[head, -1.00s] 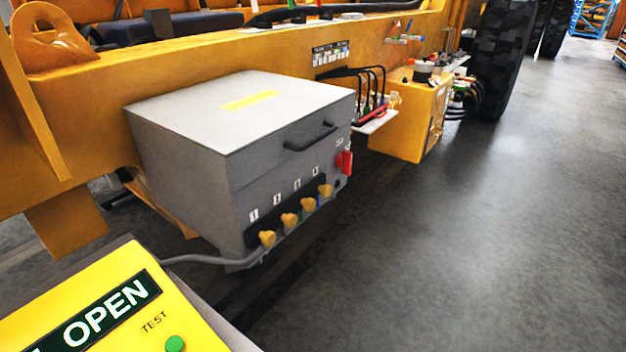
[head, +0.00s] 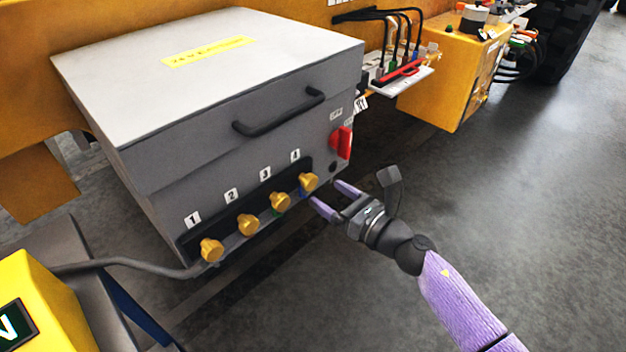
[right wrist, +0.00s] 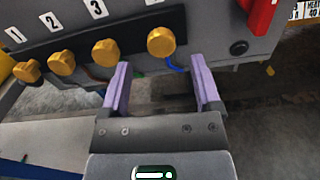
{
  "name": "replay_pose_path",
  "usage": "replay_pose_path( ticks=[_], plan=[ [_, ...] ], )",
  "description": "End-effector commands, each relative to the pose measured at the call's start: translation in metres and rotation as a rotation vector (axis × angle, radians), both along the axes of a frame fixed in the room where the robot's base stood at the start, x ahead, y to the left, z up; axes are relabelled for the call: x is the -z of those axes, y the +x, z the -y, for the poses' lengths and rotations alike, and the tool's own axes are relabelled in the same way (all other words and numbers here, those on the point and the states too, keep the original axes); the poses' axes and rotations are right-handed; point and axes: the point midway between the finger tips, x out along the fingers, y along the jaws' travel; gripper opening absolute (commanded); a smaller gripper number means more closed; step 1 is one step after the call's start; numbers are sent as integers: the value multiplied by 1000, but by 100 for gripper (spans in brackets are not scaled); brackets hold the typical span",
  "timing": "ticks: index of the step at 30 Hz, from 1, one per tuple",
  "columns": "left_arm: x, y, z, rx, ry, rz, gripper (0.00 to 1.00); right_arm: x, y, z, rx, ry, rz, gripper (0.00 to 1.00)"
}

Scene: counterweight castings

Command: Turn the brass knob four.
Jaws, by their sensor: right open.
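The grey box (head: 170,150) carries a row of brass knobs along its lower front, under labels 1, 2, 3 and 4. Brass knob four (head: 308,181) is the rightmost one. In the right wrist view, brass knob four (right wrist: 161,42) is just beyond the fingertips, between their lines. My right gripper (head: 330,200) is open and empty, with its purple fingers pointing at the knob from the lower right. A gap shows between the fingertips (right wrist: 159,75) and the knob. My left gripper is not in view.
A red switch (head: 341,143) and a dark round button (head: 333,167) sit right of knob four. Knob three (head: 280,202) is close on its left. A black handle (head: 279,112) juts out above. Open floor (head: 530,220) lies to the right.

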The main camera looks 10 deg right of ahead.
Motion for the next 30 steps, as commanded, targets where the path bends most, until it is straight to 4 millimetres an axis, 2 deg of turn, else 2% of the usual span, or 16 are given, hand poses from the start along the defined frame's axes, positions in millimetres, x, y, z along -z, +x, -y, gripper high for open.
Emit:
replay_pose_path(
  ticks=[3, 7, 17, 20, 29, 30],
  plan=[
    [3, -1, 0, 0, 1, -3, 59, 0, 21, -13, 2, 4, 0, 81],
    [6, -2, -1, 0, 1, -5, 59, 1, 35, -22, 2, 4, -2, 81],
    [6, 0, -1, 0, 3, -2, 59, 1, 40, -26, 2, 4, -4, 81],
    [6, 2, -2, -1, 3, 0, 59, 1, 40, -26, 2, 4, -4, 64],
    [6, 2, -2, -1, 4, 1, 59, 1, 40, -26, 2, 4, -4, 1],
    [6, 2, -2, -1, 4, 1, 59, 1, 40, -26, 2, 4, -4, 0]
  ],
)
